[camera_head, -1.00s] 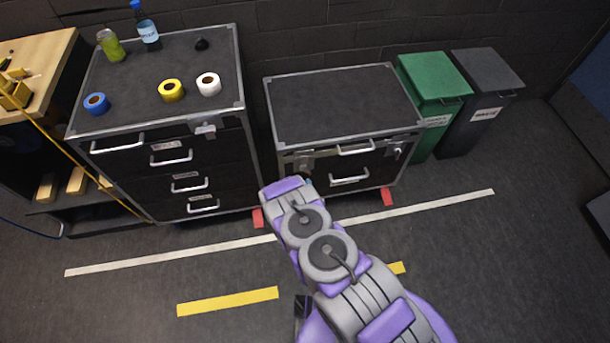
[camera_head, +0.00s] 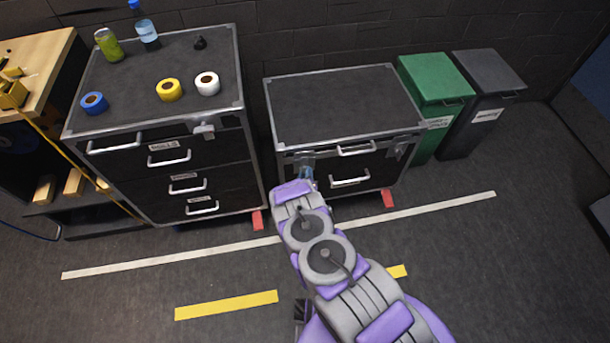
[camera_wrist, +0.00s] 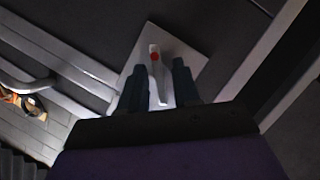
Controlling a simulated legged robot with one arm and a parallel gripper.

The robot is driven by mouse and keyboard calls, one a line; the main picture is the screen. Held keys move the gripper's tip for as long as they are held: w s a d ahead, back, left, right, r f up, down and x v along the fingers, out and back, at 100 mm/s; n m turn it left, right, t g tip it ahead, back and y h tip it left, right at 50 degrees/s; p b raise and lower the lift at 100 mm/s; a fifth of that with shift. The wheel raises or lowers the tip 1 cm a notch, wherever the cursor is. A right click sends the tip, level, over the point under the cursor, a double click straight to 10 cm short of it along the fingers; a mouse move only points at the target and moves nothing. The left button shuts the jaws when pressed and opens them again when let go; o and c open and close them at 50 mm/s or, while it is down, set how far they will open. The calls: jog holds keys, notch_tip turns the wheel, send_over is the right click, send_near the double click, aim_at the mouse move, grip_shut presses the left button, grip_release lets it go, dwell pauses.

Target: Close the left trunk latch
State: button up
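The trunk (camera_head: 345,105) is a low black case with metal edges, standing against the wall. Its left latch (camera_head: 303,160) is on the front, near the left corner, partly hidden by my arm's end. In the wrist view the left latch (camera_wrist: 155,62) is a pale lever with a red dot on a light plate. My gripper (camera_wrist: 161,75) is open, its two dark fingers on either side of the lever. I cannot tell whether they touch it. In the head view my gripper is mostly hidden behind my purple and grey arm. The trunk's right latch (camera_head: 398,151) is clear of me.
The trunk's front handle (camera_head: 356,149) is right of my gripper. Green (camera_head: 433,85) and dark grey bins (camera_head: 486,75) stand to the right. The floor in front is open.

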grip_shut()
jog(key=shift+f+n+t+h, duration=0.15)
jog(key=shift+n+t+h, duration=0.2)
jog(key=shift+n, duration=0.65)
jog(key=shift+s+a, duration=0.1)
jog(key=shift+a, duration=0.05)
jog(key=shift+o, duration=0.5)
grip_release()
